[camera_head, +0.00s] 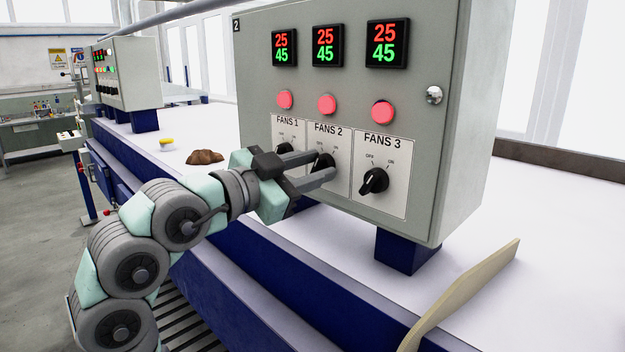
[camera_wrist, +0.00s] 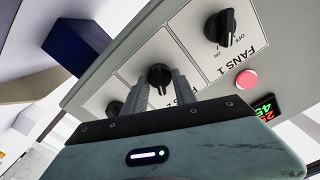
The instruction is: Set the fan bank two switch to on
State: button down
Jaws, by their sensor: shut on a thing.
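The grey control box (camera_head: 350,120) carries three black rotary switches labelled FANS 1, FANS 2 and FANS 3. My gripper (camera_head: 325,166) is at the FANS 2 switch, its two fingers shut on the black knob (camera_head: 322,160). In the wrist view the FANS 2 knob (camera_wrist: 159,75) shows between the fingertips. The fingers hide part of the FANS 2 plate, and I cannot tell clearly where its pointer stands. The FANS 3 switch (camera_head: 374,181) is to the right. The FANS 1 switch (camera_head: 284,149) is partly behind my gripper and shows fully in the wrist view (camera_wrist: 223,29).
Red lamps (camera_head: 327,104) and displays reading 25 and 45 (camera_head: 327,45) sit above the switches. The box stands on blue feet over a white bench top (camera_head: 540,215). A beige board (camera_head: 465,290) lies at the front right. A brown lump (camera_head: 205,157) lies left of the box.

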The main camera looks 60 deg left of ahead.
jog(key=shift+f+m, duration=0.1)
jog(key=shift+m, duration=0.2)
dwell(0.4)
jog(key=c, duration=1)
grip_release()
jog(key=v, duration=1)
jog(key=shift+s+d, duration=0.1)
jog(key=shift+s, duration=0.25)
